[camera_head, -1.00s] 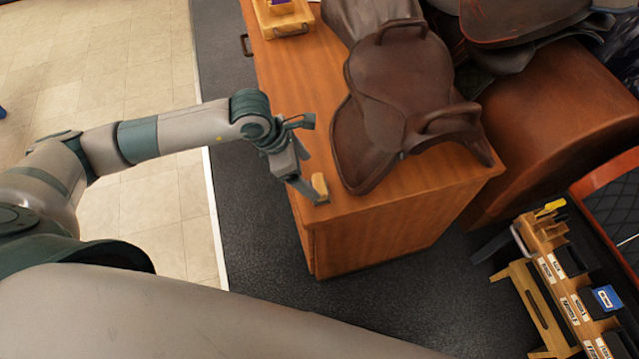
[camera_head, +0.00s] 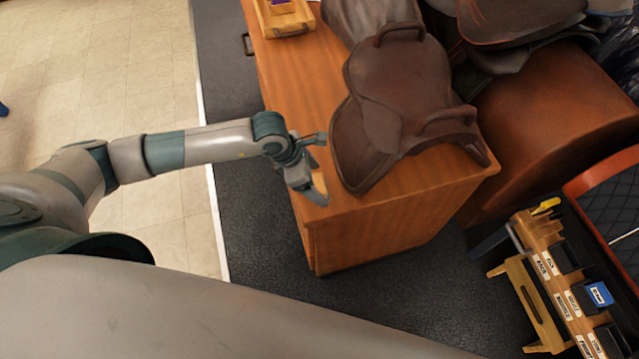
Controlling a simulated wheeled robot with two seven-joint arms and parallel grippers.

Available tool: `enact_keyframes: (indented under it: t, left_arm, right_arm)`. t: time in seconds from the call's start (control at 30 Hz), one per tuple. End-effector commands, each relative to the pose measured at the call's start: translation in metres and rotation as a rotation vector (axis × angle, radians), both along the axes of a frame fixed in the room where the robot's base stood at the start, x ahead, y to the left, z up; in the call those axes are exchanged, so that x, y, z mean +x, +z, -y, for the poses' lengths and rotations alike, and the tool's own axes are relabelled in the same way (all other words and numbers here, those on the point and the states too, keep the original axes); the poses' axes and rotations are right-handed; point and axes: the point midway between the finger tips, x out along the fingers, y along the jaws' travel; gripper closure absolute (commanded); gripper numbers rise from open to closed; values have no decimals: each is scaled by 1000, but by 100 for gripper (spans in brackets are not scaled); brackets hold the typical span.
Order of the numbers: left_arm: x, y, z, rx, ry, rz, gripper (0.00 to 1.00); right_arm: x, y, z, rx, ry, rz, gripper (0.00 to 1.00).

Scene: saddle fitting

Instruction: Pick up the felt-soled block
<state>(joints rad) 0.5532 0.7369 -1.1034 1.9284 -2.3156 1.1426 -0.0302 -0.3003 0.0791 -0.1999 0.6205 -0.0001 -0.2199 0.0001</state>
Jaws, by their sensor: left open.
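A small pale wooden block (camera_head: 319,184) is at the near left corner of the wooden cabinet top; I take it to be the felt-soled block. It is partly hidden by my left gripper, and its sole cannot be seen. My left gripper (camera_head: 312,190) is open and angled down at this corner. Its fingers are right at the block, one in front of it. I cannot tell whether they touch it. My right gripper is not in view.
A brown saddle (camera_head: 395,95) stands on the wooden cabinet (camera_head: 375,218), close to the right of the gripper. A small wooden tray (camera_head: 284,24) is at the cabinet's far end. A labelled wooden rack (camera_head: 548,262) with a blue box is at lower right.

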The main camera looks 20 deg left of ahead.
Motion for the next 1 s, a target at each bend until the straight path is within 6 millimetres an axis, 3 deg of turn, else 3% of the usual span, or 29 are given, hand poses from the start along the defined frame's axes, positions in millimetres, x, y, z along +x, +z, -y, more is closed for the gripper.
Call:
enact_keyframes:
  t: [0.3, 0.73, 0.77, 0.93, 1.0]
  left_arm:
    - [5, -22, 8, 1, 1, -1, 20]
    - [5, -23, 8, 0, 0, 0, 20]
    - [5, -23, 8, 0, 0, 0, 22]
    - [5, -22, 8, 0, 0, 0, 63]
    - [5, -22, 8, 0, 0, 0, 65]
  right_arm:
    - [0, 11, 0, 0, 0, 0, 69]
    - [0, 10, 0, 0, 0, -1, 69]
    - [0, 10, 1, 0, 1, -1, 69]
    - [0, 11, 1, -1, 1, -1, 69]
    - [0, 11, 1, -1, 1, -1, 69]
